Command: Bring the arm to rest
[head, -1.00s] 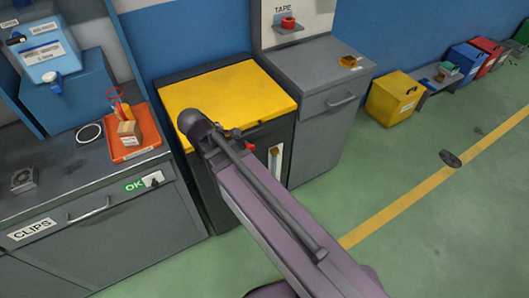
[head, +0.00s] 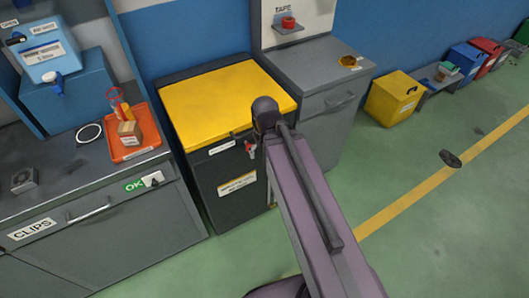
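My arm reaches up from the bottom of the head view as a purple link with a dark rounded joint at its top end. That joint overlaps the front right part of the yellow lid of a dark cabinet (head: 228,95). My gripper does not show, and I cannot tell its state. Nothing held by it can be seen.
A grey counter (head: 60,190) at left bears an orange tray (head: 152,148) with a small box (head: 129,132). A grey drawer cabinet (head: 320,70) stands right of the yellow-lidded one. A yellow bin (head: 393,98) stands farther right. The green floor at right is largely open.

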